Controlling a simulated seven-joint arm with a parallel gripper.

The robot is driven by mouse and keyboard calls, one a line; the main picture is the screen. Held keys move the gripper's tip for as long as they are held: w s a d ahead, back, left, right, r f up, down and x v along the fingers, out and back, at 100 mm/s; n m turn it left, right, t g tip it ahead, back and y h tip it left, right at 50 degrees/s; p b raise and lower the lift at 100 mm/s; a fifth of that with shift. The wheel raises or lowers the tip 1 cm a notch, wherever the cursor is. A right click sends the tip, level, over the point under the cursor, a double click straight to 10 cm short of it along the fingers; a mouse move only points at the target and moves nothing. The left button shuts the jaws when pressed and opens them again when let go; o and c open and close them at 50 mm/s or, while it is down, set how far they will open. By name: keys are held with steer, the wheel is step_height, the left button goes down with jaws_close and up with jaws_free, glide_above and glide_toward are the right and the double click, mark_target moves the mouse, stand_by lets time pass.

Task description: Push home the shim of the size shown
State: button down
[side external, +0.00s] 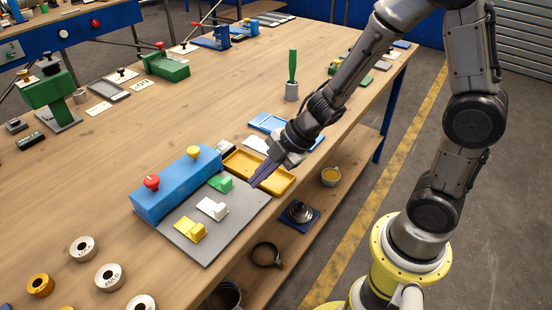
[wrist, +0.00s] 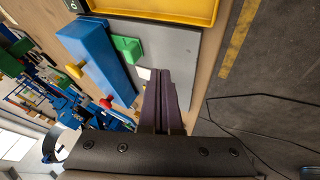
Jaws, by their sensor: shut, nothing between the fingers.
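A blue block (side external: 177,185) with a red knob (side external: 152,182) and a yellow knob (side external: 193,152) stands along the back of a grey plate (side external: 208,245). In the wrist view, the fingers (wrist: 162,74) hide most of the white shim; the green shim (wrist: 127,48) shows clear. No readable size mark shows.
A yellow tray (side external: 278,180) lies just right of the plate, with a blue tray (side external: 270,123) behind it. Several rings, including an orange one (side external: 40,285), lie at the front left. A green-handled tool (side external: 292,75) stands upright further back. The table's front edge is close to the plate.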

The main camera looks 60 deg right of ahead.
steer(key=s+d+r+m+t+h, duration=0.1)
steer(key=d+r+m+t+h, duration=0.3)
steer(key=r, duration=0.7)
steer(key=s+d+r+m+t+h, duration=0.25)
steer(key=d+r+m, duration=0.3)
steer(key=r, duration=0.55)
steer(key=s+d+m+g, duration=0.2)
steer(key=s+d+m, duration=0.1)
steer(key=s+m, duration=0.25)
steer(key=s+a+f+m+g+y, duration=0.1)
steer(key=s+a+f+g+y, duration=0.1)
steer(key=s+a+f+g, duration=0.2)
steer(key=s+f, duration=0.3)
steer(key=s, duration=0.2)
steer(key=shift+a+f+m+g, duration=0.2)
steer(key=shift+a+m+g, duration=0.1)
steer(key=shift+m+g, duration=0.1)
steer(key=c, duration=1.5)
jaws_free()
steer(key=shift+s, duration=0.1)
steer(key=shift+c, duration=0.2)
